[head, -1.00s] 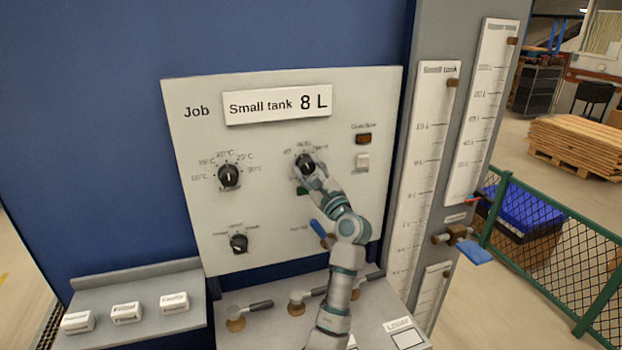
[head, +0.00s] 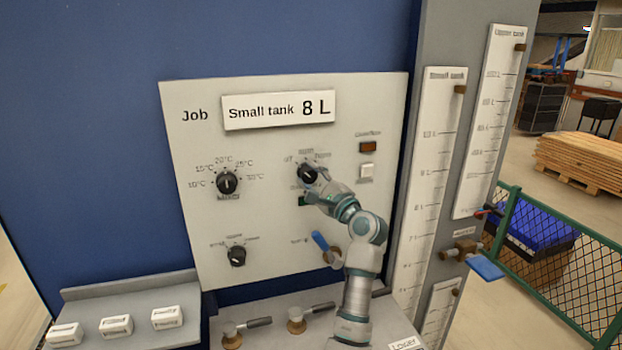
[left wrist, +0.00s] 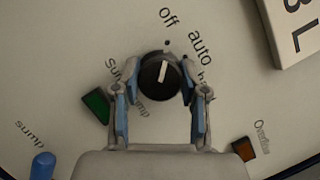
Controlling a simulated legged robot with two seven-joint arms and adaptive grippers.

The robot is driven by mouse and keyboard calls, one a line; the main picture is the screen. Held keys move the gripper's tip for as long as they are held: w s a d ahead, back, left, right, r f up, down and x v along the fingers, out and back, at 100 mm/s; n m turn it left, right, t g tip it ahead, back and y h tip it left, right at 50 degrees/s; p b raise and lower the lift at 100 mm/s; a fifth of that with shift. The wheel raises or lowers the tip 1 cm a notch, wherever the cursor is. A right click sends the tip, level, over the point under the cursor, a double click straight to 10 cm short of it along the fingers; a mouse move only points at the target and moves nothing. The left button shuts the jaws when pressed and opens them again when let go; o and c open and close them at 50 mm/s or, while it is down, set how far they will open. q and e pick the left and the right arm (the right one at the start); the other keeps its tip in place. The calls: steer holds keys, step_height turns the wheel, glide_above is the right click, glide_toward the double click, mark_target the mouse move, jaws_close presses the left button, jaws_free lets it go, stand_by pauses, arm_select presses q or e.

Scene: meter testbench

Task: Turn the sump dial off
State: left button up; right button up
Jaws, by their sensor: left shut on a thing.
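The sump dial (head: 307,173) is a round black knob with a white pointer mark, at the upper middle of the pale panel. In the left wrist view the dial (left wrist: 159,77) sits between the two fingers of my left gripper (left wrist: 160,88), which is shut on it. Its white mark points at the dot beside "off", with "auto" to the right. In the head view my left gripper (head: 311,180) covers the dial's lower right side. My right gripper is not in view.
A temperature dial (head: 228,183) and a lower black dial (head: 237,256) are to the left. A green indicator (left wrist: 97,104) is close to my fingers. A blue-handled lever (head: 321,241) lies below, near my arm. An orange lamp (head: 369,147) and white switch (head: 367,171) are to the right.

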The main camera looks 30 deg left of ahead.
arm_select(q)
steer(key=shift+w+f, duration=0.15)
steer(key=o, duration=0.8)
steer(key=shift+c, duration=0.2)
steer(key=o, duration=0.4)
steer(key=shift+w+f, duration=0.1)
steer(key=shift+w, duration=0.15)
steer(key=shift+s+d, duration=0.1)
steer(key=shift+s, duration=0.1)
steer(key=v, duration=1.1)
steer(key=shift+d+f, duration=0.1)
steer(key=shift+d, duration=0.35)
steer(key=shift+a, duration=0.1)
steer(key=shift+f, duration=0.1)
